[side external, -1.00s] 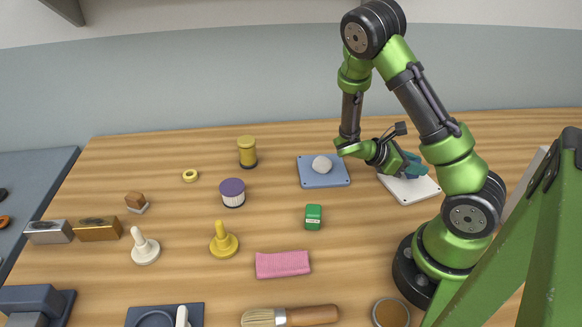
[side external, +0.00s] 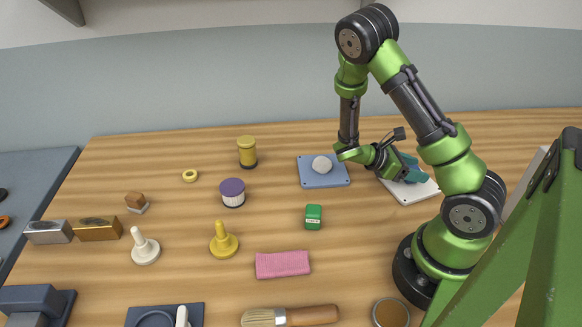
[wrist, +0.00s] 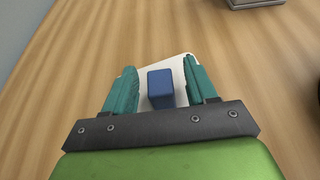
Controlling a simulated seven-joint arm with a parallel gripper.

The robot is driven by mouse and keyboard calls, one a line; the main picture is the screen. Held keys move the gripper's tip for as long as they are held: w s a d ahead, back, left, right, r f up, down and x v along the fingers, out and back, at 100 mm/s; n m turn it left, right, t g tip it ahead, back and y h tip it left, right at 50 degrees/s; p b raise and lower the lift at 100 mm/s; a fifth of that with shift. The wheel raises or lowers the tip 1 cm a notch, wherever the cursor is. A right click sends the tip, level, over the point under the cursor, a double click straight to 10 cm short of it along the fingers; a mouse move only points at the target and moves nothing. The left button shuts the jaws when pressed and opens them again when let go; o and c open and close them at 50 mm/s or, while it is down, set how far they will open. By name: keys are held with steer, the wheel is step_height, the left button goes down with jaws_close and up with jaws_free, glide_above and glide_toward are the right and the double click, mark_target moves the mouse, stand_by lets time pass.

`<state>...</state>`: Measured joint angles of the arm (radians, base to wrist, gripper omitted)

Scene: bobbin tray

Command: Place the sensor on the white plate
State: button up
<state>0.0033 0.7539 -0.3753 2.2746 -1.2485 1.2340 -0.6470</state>
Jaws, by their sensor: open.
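The white plate (side external: 412,191) lies flat at the right of the table in the side view, partly hidden by my gripper (side external: 412,172). In the wrist view, a blue block (wrist: 161,88), which looks like the sensor, sits over the white plate (wrist: 168,63). My gripper (wrist: 158,68) has its teal fingers spread, one on each side of the block, with gaps visible on both sides. The block is hidden in the side view, and I cannot tell its exact height over the plate.
A green box (side external: 313,217) and a pink cloth (side external: 282,264) lie nearer the front. Several small items stand farther left. Bare wood surrounds the white plate.

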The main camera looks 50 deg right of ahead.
steer(key=v, duration=1)
steer(key=shift+w+a+r, duration=0.15)
steer(key=shift+w+a, duration=0.1)
steer(key=w+a+r+m+t+y, duration=0.1)
steer(key=a+r+m+t+y, duration=1)
steer(key=a+r+t, duration=0.6)
steer(key=a+r+m, duration=0.1)
steer(key=a+m, duration=0.1)
steer(key=shift+w+a, duration=0.3)
steer(key=shift+a, duration=0.1)
